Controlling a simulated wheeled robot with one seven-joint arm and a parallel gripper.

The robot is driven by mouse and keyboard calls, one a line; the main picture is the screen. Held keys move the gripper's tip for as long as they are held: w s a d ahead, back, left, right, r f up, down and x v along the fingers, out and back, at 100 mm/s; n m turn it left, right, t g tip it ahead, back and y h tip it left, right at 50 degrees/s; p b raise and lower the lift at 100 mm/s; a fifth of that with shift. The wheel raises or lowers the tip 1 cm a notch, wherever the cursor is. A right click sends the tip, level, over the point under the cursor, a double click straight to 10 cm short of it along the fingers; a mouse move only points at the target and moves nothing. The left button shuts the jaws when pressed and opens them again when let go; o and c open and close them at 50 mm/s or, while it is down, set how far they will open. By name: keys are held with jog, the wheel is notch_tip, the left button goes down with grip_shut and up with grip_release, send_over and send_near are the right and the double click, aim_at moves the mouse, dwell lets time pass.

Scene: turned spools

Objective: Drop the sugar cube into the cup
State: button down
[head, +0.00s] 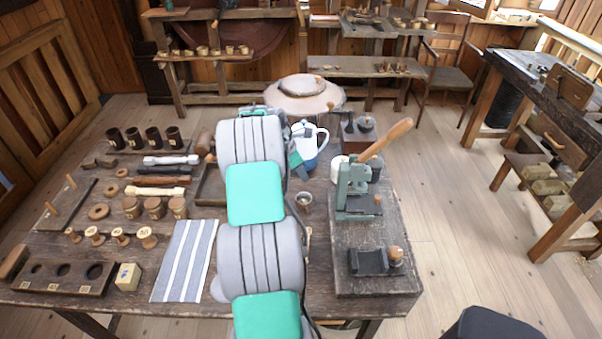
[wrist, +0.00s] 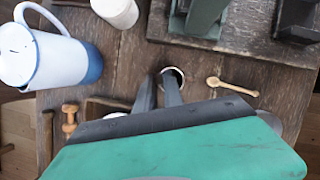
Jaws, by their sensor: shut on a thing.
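The small cup (head: 304,201) stands upright on the dark wooden table, just right of my arm in the head view. In the wrist view its round rim (wrist: 176,71) shows just beyond the fingertips. My gripper (wrist: 158,78) points down toward the table beside the cup, its two grey fingers close together. In the head view my gripper (head: 300,168) is partly hidden behind my arm, above and behind the cup. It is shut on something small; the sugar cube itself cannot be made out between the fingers. The exact height over the cup cannot be told.
A white and blue enamel jug (head: 310,147) stands behind the cup, and a white canister (wrist: 117,10) nearby. A green press (head: 357,190) stands on a board to the right. A wooden spoon (wrist: 232,87) lies beside the cup. A striped cloth (head: 185,262) lies left.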

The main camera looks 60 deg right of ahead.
notch_tip(320, 180, down, 2)
jog(key=shift+f+b, duration=0.1)
jog(key=shift+b, duration=0.65)
jog(key=c, duration=1.4)
grip_release()
jog(key=v, duration=0.8)
